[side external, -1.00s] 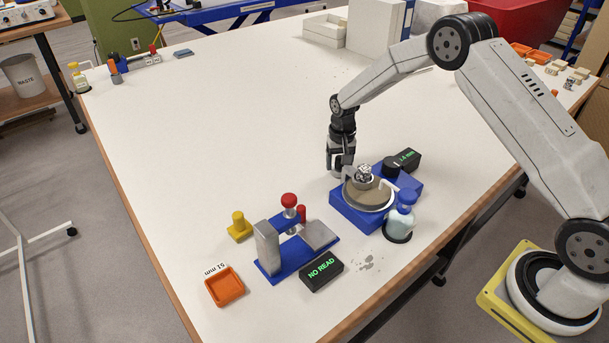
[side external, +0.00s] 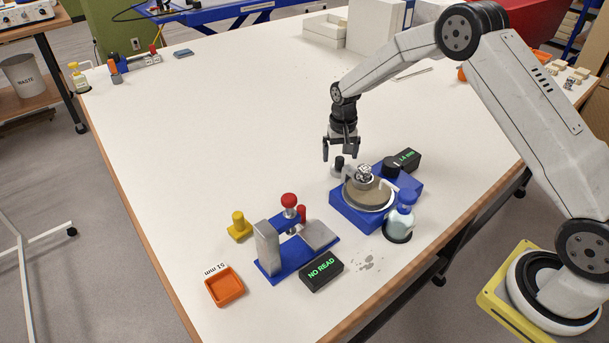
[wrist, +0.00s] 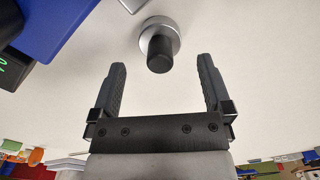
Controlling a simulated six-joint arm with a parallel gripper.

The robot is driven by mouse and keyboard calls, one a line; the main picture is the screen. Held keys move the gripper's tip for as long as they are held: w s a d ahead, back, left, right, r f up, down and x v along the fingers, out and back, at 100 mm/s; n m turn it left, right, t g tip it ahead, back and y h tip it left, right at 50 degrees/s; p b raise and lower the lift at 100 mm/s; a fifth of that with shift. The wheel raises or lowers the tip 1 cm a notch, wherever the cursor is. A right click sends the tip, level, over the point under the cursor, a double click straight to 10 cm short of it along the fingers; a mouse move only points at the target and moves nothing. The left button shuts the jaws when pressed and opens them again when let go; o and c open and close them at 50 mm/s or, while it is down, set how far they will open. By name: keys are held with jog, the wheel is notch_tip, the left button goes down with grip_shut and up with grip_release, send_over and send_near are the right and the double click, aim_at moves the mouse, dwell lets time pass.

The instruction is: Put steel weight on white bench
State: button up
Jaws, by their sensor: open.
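The steel weight (side external: 341,171), a silver disc with a black knob, stands upright on the white bench (side external: 220,130), just behind and left of the blue lapping base with its round plate. In the wrist view the weight (wrist: 168,24) sits beyond the fingertips, roughly centred between them. My gripper (side external: 340,153) is above the weight with its fingers apart. In the wrist view the gripper (wrist: 162,66) is open, with nothing between its fingers.
The blue base (side external: 355,216) carries a round plate with a small metal piece. A blue-capped bottle (side external: 400,222), a blue gauge stand (side external: 270,262), a black NO READ display (side external: 321,273) and an orange tray (side external: 225,287) stand nearer the front. The bench's middle is clear.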

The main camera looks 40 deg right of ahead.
aim_at(340, 158)
notch_tip(340, 158, up, 9)
dwell(0.4)
dwell(0.5)
jog(key=s+a+n, duration=0.1)
jog(key=s, duration=0.2)
jog(key=s+a+r+n+t, duration=0.1)
jog(key=s+a, duration=0.1)
jog(key=s, duration=0.2)
jog(key=s+a+r+n, duration=0.1)
jog(key=s, duration=0.3)
jog(key=shift+s+a+r, duration=0.1)
jog(key=shift+s+a, duration=0.1)
jog(key=shift+s, duration=0.05)
jog(key=s+a+f+n+t, duration=0.1)
jog(key=s+a+n, duration=0.1)
jog(key=s, duration=1.2)
jog(key=shift+a+n+t, duration=0.3)
jog(key=shift+n, duration=0.1)
